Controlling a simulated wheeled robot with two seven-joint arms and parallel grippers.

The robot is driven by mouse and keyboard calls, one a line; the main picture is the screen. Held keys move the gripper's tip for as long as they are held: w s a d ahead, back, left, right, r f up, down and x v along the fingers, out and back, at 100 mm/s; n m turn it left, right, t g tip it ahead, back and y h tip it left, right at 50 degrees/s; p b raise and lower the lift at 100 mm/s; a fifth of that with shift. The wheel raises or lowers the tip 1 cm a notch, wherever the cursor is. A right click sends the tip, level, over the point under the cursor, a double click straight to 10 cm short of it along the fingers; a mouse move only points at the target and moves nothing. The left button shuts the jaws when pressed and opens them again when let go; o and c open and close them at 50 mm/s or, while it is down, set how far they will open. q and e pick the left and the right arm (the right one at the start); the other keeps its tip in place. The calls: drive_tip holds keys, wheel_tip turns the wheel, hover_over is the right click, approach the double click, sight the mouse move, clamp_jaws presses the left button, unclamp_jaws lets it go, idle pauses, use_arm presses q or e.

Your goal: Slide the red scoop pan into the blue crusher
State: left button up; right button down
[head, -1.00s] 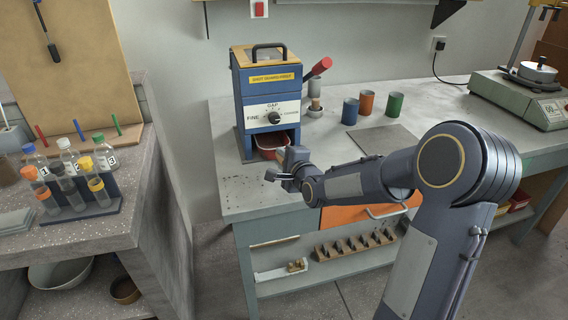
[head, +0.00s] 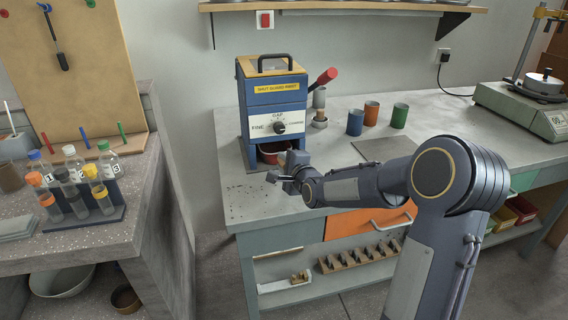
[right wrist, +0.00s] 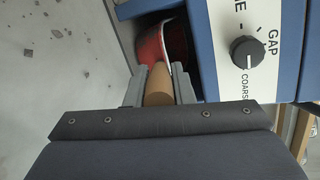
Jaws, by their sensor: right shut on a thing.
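The blue crusher (head: 274,97) stands on the bench with a black top handle, a gap dial and a red-knobbed lever. The red scoop pan (head: 271,148) is partly inside the opening at its base. It also shows in the right wrist view (right wrist: 160,45), its inner part hidden by the crusher body. My right gripper (head: 291,165) is in front of the opening. In the right wrist view its fingers (right wrist: 159,88) are shut on the pan's tan handle (right wrist: 158,84). My left gripper is not in view.
A grey slab (head: 381,148) and blue, orange and green cups (head: 371,114) are on the bench right of the crusher. A balance (head: 520,103) stands at the far right. A rack of bottles (head: 85,207) is on the left counter.

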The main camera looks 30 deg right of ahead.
drive_tip(key=c, duration=1.2)
unclamp_jaws()
drive_tip(key=shift+o, duration=0.2)
drive_tip(key=shift+s, duration=0.1)
drive_tip(key=v, duration=0.7)
drive_tip(key=shift+s+r, duration=0.15)
drive_tip(key=shift+s, duration=0.15)
drive_tip(key=s+a+f+n+g+y, duration=0.1)
drive_tip(key=s+a+n+g+y, duration=0.15)
drive_tip(key=s+a+n, duration=0.55)
drive_tip(key=s+a+f+n+g+y, duration=0.15)
drive_tip(key=s+n+g, duration=0.3)
drive_tip(key=s, duration=0.85)
drive_tip(key=s+a+f+n+g+y, duration=0.1)
drive_tip(key=s+a+f+n+g, duration=0.2)
drive_tip(key=s+n, duration=0.6)
wheel_tip(320, 180, up, 17)
drive_tip(key=m+p, duration=0.1)
drive_tip(key=p, duration=1.5)
drive_tip(key=shift+s+a+m, duration=0.35)
drive_tip(key=shift+s+a, duration=0.05)
drive_tip(key=shift+a, duration=0.05)
